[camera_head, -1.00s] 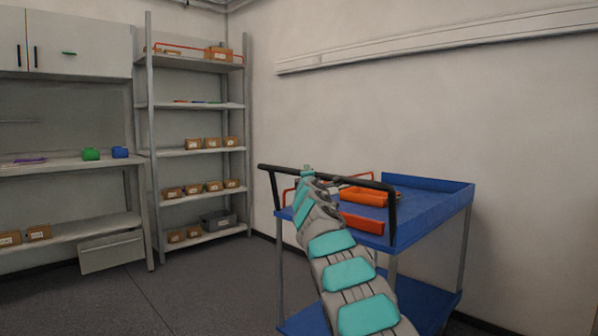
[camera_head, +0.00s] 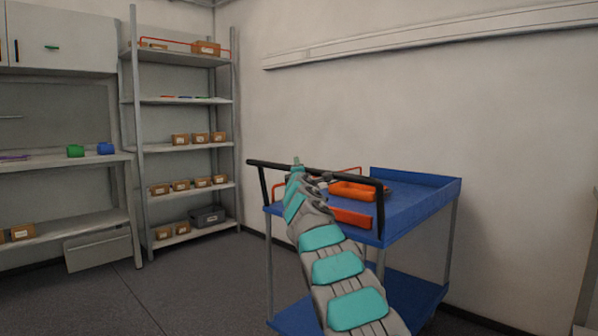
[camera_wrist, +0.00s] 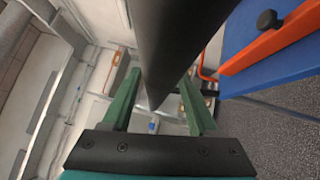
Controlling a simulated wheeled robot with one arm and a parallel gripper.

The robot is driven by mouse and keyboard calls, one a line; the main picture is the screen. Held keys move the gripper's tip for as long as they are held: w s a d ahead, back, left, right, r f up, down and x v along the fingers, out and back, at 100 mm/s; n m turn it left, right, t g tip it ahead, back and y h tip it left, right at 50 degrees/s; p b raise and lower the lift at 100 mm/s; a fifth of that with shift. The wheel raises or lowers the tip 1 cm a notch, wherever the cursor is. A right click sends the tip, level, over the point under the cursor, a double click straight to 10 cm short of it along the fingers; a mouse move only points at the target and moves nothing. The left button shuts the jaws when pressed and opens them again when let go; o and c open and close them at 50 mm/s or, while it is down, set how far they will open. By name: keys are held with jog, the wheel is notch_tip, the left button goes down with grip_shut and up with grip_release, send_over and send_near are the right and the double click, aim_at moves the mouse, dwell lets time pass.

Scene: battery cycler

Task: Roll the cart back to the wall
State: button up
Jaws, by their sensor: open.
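The blue cart (camera_head: 425,207) stands in front of the long bare wall (camera_head: 400,110), with its black push handle (camera_head: 335,173) on the near-left end. My arm reaches across to the handle. In the wrist view my gripper (camera_wrist: 160,78) is open, with one green finger on each side of the black handle bar (camera_wrist: 175,40). I cannot tell whether the fingers touch the bar. The cart's lower blue shelf (camera_head: 415,298) is partly hidden by my arm.
An orange tray (camera_head: 358,191) and an orange-red drawer front (camera_head: 350,217) are on the cart. A grey rack (camera_head: 139,150) with boxes stands at the back left, beside a workbench (camera_head: 60,163). The floor (camera_head: 190,290) left of the cart is clear.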

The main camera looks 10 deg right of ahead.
jog(key=shift+s+a, duration=0.1)
jog(key=shift+s+a+b, duration=0.1)
jog(key=shift+s+b, duration=0.4)
jog(key=shift+b, duration=0.2)
jog(key=shift+s+f+b, duration=0.35)
jog(key=shift+s+b, duration=0.35)
jog(key=shift+b, duration=0.05)
jog(key=shift+b+v, duration=1.6)
jog(key=shift+v, duration=0.9)
jog(key=shift+r, duration=0.1)
